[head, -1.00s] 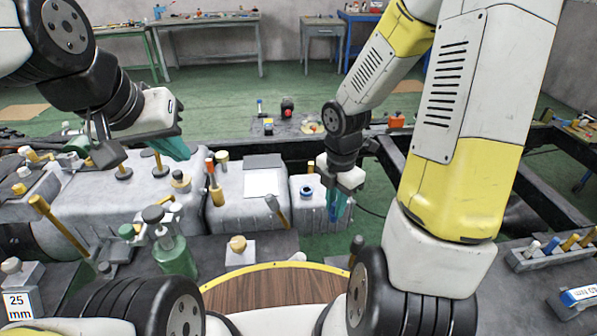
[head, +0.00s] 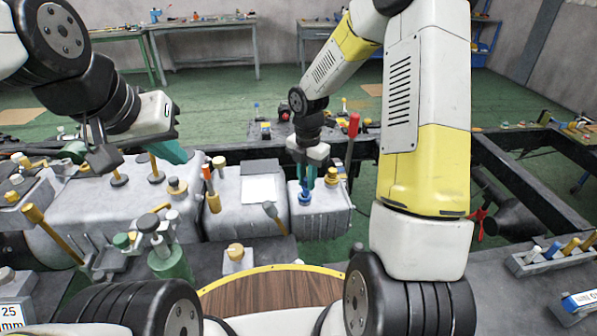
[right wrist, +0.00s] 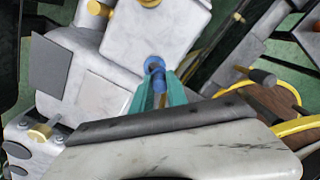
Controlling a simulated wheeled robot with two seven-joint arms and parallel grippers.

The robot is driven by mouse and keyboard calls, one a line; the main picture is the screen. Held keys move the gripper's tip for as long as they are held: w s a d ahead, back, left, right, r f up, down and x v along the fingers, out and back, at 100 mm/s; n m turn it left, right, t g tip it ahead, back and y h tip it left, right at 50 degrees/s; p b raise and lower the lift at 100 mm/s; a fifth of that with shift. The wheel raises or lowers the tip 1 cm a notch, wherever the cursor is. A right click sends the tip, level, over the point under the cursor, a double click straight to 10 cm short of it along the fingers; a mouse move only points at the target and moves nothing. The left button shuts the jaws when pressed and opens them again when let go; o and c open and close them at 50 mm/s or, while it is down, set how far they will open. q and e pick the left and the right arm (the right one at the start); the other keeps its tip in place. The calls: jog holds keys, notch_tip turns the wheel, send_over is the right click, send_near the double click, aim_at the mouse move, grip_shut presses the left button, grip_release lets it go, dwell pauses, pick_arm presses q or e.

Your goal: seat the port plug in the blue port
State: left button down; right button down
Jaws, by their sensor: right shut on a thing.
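My right gripper (head: 307,178) points down over the left part of a pale grey tank (head: 335,217), its teal fingers shut on the blue port plug. The plug (right wrist: 159,82) shows between the fingertips in the right wrist view. The blue port (head: 305,200) is a ring on the tank top, directly below the fingertips; it also shows in the right wrist view (right wrist: 153,64). The plug's tip is at the port, but I cannot tell whether it is in the hole or just above it. My left gripper (head: 172,152) hangs at the left, empty; its finger gap is unclear.
A gold cap (head: 331,174) and a red-handled lever (head: 352,127) stand close right of my right gripper. A hammer-like handle (head: 272,215) and a white card (head: 260,190) lie left of the tank. A rack of plugs (head: 552,255) is at the right.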

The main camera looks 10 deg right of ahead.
aim_at(305, 187)
jog(key=shift+w+a+f, duration=0.15)
jog(key=shift+w+f, duration=0.05)
jog(key=shift+w, duration=0.35)
jog(key=shift+f, duration=1.55)
jog(key=c, duration=1.3)
grip_release()
jog(key=shift+f, duration=0.15)
